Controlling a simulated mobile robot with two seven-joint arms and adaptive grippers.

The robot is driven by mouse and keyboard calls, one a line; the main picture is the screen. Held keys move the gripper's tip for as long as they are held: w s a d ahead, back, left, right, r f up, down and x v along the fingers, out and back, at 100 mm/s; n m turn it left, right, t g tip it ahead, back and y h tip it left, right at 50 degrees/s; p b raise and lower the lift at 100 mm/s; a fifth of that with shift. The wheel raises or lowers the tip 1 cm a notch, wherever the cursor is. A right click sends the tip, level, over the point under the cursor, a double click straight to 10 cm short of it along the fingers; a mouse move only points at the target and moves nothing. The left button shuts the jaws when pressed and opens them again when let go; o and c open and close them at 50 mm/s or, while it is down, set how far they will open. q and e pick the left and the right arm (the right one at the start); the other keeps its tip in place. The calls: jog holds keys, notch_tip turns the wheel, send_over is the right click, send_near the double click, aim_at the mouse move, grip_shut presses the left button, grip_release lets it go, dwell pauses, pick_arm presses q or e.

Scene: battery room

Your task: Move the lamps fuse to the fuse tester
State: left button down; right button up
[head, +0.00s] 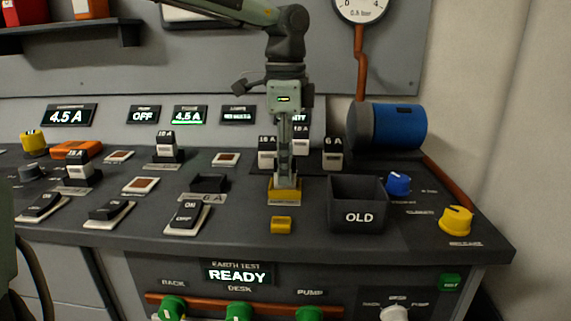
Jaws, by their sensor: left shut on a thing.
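My left gripper (284,180) comes down from above and is shut, with its fingertips just over a yellow block (284,192) on the desk, which looks like the fuse tester. The fuse between the fingers is mostly hidden, and I cannot tell whether it is seated in the block. A small yellow button (281,225) is in front of the block. An empty black fuse holder (209,183) with a label that seems to read 6 A is to the left. My right gripper is not in view.
Spare fuses, including a 6 A one (333,152), stand behind the gripper. The open bin marked OLD (358,215) is close on the right. Other fuses, such as a 10 A one (165,146), and switches (186,217) are on the left. A blue cylinder (388,127) is at the back right.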

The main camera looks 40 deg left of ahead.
pick_arm(q)
jog(key=shift+f, duration=0.2)
jog(key=c, duration=1.5)
grip_release()
jog(key=shift+c, duration=0.2)
jog(key=shift+r, duration=0.15)
jog(key=shift+r+p, duration=2.95)
jog(key=shift+r, duration=2.45)
